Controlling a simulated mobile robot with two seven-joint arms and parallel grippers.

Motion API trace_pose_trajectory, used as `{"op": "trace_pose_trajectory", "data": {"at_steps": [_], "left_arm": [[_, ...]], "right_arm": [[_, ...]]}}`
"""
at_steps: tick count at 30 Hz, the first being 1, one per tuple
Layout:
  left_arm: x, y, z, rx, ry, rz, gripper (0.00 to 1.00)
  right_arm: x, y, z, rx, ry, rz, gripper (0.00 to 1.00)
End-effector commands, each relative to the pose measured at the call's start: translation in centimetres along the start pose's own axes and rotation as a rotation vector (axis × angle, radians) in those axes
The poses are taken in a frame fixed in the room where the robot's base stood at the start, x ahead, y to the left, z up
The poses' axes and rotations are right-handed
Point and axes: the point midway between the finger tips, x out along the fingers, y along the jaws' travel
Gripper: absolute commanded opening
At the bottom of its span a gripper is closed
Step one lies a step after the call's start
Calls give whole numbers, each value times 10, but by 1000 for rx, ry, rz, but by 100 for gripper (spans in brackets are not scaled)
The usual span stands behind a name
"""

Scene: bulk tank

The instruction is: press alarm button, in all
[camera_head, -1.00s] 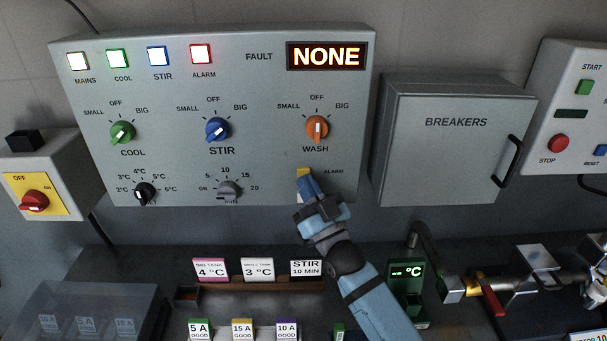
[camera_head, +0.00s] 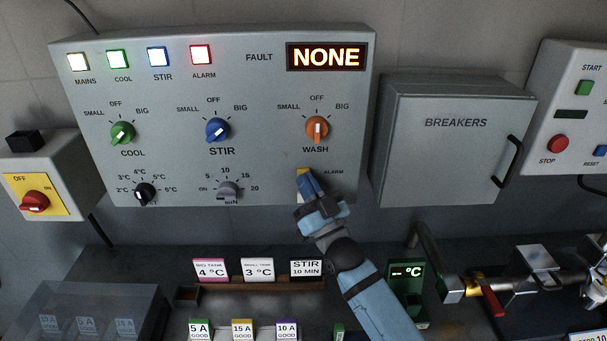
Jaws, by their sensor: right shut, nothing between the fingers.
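The control panel (camera_head: 265,85) hangs on the wall, with the printed word ALARM (camera_head: 333,172) at its lower right. A small yellow patch (camera_head: 302,171) shows left of that word, just at the tip of my right gripper (camera_head: 305,184). The gripper largely covers this spot, so I cannot tell if the yellow is the alarm button or whether the tip touches it. My right gripper is shut and empty, pointing up at the panel. The red alarm lamp (camera_head: 201,55) is lit. The fault display (camera_head: 326,57) reads NONE. My left gripper is not in view.
The breakers box (camera_head: 455,145) stands close on the right. Label cards (camera_head: 257,269) and a green temperature display (camera_head: 407,283) are below.

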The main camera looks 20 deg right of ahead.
Motion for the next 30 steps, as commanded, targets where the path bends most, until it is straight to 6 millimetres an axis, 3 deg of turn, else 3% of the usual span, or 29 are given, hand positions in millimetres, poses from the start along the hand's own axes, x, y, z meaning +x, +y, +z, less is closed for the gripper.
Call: {"op": "trace_pose_trajectory", "data": {"at_steps": [30], "left_arm": [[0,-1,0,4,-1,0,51]], "right_arm": [[6,4,4,0,0,0,0]]}}
